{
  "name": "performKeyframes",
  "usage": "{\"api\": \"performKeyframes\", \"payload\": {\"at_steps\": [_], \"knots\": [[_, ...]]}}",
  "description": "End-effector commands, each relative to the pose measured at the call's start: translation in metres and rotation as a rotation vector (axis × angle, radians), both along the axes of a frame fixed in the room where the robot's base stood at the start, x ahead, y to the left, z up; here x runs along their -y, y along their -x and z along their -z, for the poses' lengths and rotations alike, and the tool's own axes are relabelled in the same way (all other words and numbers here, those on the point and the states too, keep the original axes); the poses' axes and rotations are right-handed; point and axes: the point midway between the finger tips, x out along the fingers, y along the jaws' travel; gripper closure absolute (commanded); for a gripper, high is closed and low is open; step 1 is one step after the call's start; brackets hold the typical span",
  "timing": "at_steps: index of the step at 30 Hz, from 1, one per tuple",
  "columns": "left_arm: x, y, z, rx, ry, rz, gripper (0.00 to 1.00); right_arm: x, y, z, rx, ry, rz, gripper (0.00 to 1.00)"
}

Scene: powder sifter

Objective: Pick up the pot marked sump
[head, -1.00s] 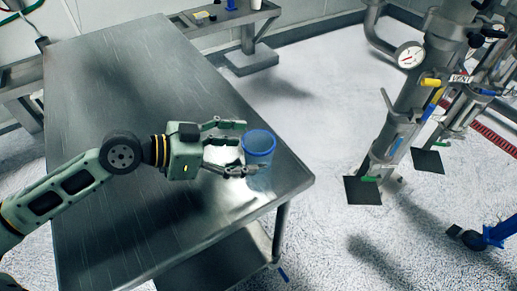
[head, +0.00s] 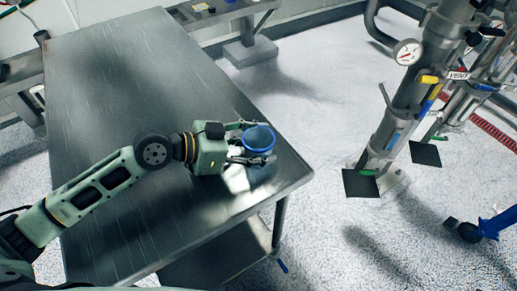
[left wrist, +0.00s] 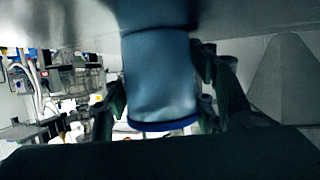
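A blue pot (head: 259,140) with a darker blue rim stands on the steel table (head: 110,110) near its right front corner. No sump marking is readable on it. My left gripper (head: 250,143) is level with the pot, its two fingers reaching along opposite sides of it. The left wrist view shows the pot (left wrist: 160,80) between the fingers, which look spread, with only small gaps; firm contact cannot be made out. The pot appears upright on the tabletop. My right gripper is not in view.
Steel pipework with a gauge (head: 408,52) and a yellow-handled valve stands on the floor at right. A blue castor (head: 490,228) is at the right edge. A side bench (head: 215,12) stands at the back. The rest of the tabletop is bare.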

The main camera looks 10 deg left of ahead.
Motion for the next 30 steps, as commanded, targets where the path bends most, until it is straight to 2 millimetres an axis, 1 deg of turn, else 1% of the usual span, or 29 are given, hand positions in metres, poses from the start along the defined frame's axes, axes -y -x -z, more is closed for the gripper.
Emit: {"api": "performKeyframes", "payload": {"at_steps": [1, 6, 8, 17, 20, 23, 26, 27, 30], "knots": [[0.000, 0.000, 0.000, 0.000, 0.000, 0.000, 0.55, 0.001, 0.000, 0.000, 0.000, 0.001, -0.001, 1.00], [0.000, 0.000, 0.000, 0.000, -0.001, 0.000, 0.70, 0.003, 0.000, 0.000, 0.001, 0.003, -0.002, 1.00], [0.000, 0.000, 0.000, 0.000, -0.001, 0.000, 0.75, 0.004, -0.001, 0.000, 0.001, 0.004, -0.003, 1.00], [0.000, 0.000, -0.003, 0.001, 0.000, 0.000, 0.75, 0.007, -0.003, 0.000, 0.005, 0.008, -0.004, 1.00], [0.000, -0.001, -0.009, 0.003, -0.001, 0.000, 0.75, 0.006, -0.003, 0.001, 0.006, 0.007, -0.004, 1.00], [0.000, -0.001, -0.021, 0.007, -0.001, 0.000, 0.75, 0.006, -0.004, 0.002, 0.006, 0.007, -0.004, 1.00], [0.000, -0.001, -0.039, 0.007, -0.001, 0.002, 0.75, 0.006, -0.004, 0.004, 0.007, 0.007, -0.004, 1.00], [0.004, 0.002, -0.046, 0.005, 0.002, 0.005, 0.75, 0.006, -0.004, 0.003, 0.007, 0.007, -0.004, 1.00], [0.026, 0.012, -0.060, 0.006, 0.004, 0.007, 0.75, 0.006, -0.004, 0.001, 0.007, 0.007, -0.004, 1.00]]}}
